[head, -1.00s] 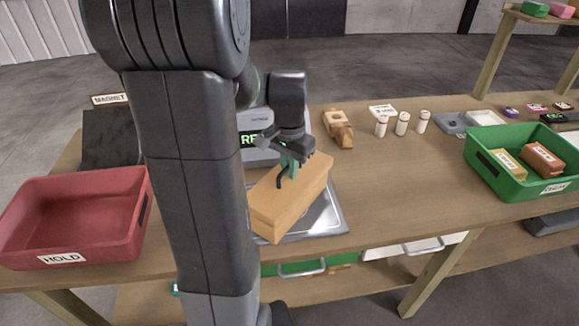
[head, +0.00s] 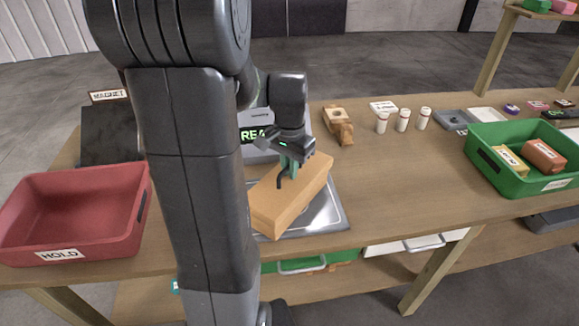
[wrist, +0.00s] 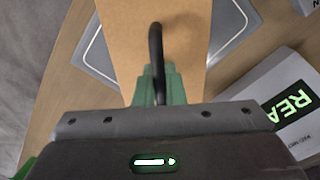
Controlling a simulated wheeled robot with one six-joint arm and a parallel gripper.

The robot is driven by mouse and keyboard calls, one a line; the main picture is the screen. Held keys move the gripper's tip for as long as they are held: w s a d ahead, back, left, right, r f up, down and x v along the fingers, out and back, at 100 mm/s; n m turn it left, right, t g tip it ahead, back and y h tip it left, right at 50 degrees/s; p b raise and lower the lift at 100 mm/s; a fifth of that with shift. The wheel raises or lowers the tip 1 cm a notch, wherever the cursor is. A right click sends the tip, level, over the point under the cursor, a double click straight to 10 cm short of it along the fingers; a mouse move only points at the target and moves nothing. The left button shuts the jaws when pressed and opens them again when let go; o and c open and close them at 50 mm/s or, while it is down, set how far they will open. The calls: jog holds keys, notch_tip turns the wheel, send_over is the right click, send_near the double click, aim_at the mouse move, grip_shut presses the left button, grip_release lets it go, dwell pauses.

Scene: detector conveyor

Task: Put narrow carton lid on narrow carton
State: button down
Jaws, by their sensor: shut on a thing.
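The narrow carton (head: 268,226) is a tan box lying at a slant over a shiny metal plate. Its lid (head: 308,184) is the flat tan top with a dark curved handle, and a faint seam line shows along the front end. The lid appears to lie on the carton, but I cannot tell whether it is fully seated. My gripper (head: 288,167) is above the lid, its green fingers shut on the dark handle. In the wrist view the handle (wrist: 156,55) runs between the green fingers over the tan lid (wrist: 188,30).
A device with a green-lit display (head: 255,134) stands behind the plate (head: 328,214). A red HOLD bin (head: 75,205) is at left. A green bin (head: 510,190) with two blocks is at right. A wooden piece (head: 339,128) and white bottles (head: 403,120) stand behind. The table right of the plate is clear.

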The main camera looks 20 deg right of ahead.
jog(key=shift+f+b, duration=0.35)
jog(key=shift+f, duration=0.3)
dwell(0.4)
jog(key=c, duration=1.4)
grip_release()
jog(key=shift+c, duration=0.2)
notch_tip(320, 180, up, 14)
jog(key=shift+f, duration=0.15)
